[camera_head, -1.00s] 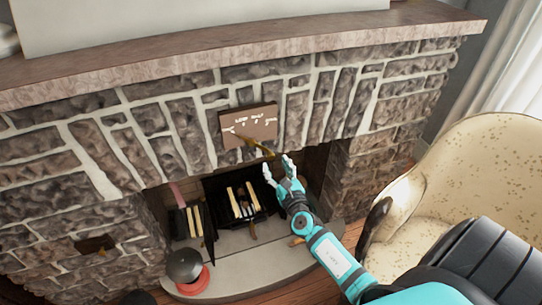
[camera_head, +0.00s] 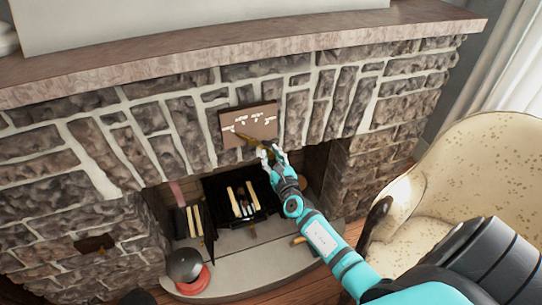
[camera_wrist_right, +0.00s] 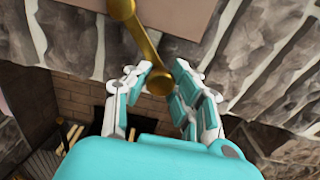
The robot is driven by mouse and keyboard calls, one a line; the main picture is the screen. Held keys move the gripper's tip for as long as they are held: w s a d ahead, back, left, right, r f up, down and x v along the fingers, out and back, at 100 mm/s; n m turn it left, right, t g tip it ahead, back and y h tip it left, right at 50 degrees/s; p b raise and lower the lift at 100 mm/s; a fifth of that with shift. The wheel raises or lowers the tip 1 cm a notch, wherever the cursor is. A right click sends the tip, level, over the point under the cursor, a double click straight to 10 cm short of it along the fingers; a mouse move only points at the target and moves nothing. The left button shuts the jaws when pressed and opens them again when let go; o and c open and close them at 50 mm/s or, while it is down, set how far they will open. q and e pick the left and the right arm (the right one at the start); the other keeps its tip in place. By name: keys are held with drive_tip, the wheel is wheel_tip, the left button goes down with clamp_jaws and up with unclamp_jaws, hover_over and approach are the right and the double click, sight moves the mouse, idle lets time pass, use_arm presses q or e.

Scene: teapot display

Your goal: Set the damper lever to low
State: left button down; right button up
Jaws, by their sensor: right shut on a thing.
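The brass damper lever (camera_head: 248,139) sticks out from a brown plaque (camera_head: 262,109) on the stone fireplace front, above the firebox. The plaque carries small pale lettering, too small to read surely. In the right wrist view the lever (camera_wrist_right: 136,38) runs down from the top, and its round end sits between the fingertips. My right gripper (camera_head: 271,154) is shut on the lever's lower end; it also shows in the right wrist view (camera_wrist_right: 160,76). My left gripper is not in view.
The firebox below holds a grate with logs (camera_head: 241,200). A dark round-topped object with a red base (camera_head: 188,275) stands on the hearth (camera_head: 255,268). A speckled armchair (camera_head: 480,150) stands at the right. The mantel (camera_head: 210,62) overhangs above.

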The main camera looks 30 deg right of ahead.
clamp_jaws()
drive_tip(key=shift+a+f, duration=0.1)
drive_tip(key=shift+f, duration=0.05)
drive_tip(key=shift+w+a+f+m+b, duration=0.15)
drive_tip(key=shift+a+f+m+b, duration=0.25)
drive_tip(key=shift+m+b, duration=0.45)
drive_tip(key=shift+w+a+f+m+b, duration=0.15)
drive_tip(key=shift+a+m+b, duration=0.45)
drive_tip(key=shift+m, duration=0.5)
drive_tip(key=shift+w+a+f+m+b, duration=0.1)
drive_tip(key=shift+a+f+m+b, duration=0.2)
drive_tip(key=shift+a+m+b, duration=0.5)
drive_tip(key=shift+d, duration=0.25)
drive_tip(key=shift+m, duration=0.25)
drive_tip(key=o, duration=0.9)
unclamp_jaws()
